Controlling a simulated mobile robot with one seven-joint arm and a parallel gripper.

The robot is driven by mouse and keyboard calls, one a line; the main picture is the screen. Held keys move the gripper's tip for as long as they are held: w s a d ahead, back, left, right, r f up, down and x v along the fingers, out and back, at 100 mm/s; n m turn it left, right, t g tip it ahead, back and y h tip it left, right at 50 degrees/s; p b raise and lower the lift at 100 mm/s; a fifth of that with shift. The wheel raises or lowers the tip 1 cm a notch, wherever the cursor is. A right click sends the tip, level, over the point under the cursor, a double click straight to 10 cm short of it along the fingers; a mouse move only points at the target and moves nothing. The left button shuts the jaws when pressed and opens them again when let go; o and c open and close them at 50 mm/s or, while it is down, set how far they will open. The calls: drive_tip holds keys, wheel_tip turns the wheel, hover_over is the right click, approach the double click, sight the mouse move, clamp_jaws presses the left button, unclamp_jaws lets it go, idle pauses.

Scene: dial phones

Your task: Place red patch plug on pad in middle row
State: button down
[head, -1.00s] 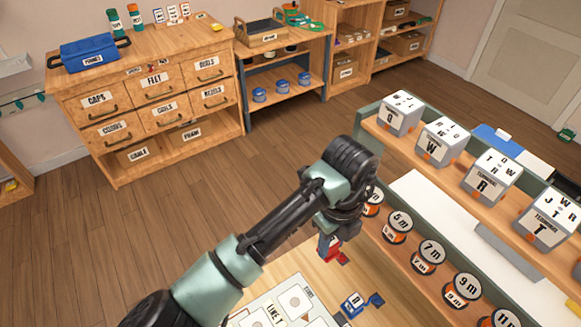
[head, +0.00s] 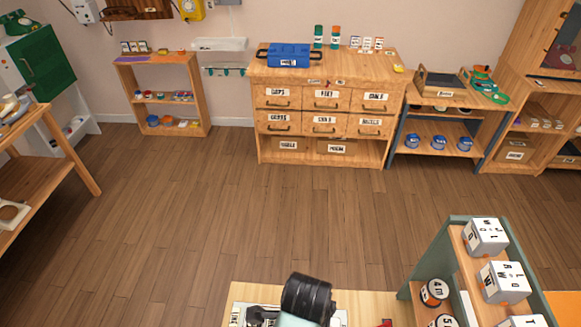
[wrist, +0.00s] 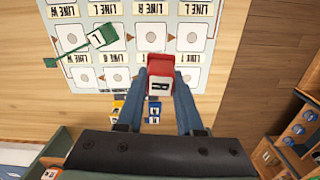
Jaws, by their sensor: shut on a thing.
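The red plug (wrist: 160,68), marked with a dark letter on a white face, is held between the two blue-grey fingers of my gripper (wrist: 160,80) in the wrist view. It is over the near part of the white board (wrist: 209,10), which has rows of pads with round marks. The plug covers part of a pad in the nearest visible row. Whether it touches the board I cannot tell. A middle-row pad (wrist: 150,37) shows just beyond it.
A green plug (wrist: 103,36) with a cord lies on the board, left of the red plug. A yellow plug (wrist: 117,108) and a blue plug (wrist: 153,110) are near my fingers. A shelf of labelled cubes (head: 466,240) stands at the right. Bare wood (wrist: 250,40) is right of the board.

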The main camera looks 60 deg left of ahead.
drive_tip(key=shift+s+d+f+n, duration=0.15)
drive_tip(key=shift+s+n, duration=0.25)
drive_tip(key=shift+s, duration=0.8)
wheel_tip(320, 180, down, 5)
drive_tip(key=shift+s+f, duration=0.15)
drive_tip(key=shift+f, duration=2.3)
drive_tip(key=shift+f, duration=0.1)
drive_tip(key=shift+f, duration=0.15)
drive_tip(key=c, duration=0.5)
unclamp_jaws()
drive_tip(key=shift+c, duration=0.2)
drive_tip(key=shift+r, duration=0.2)
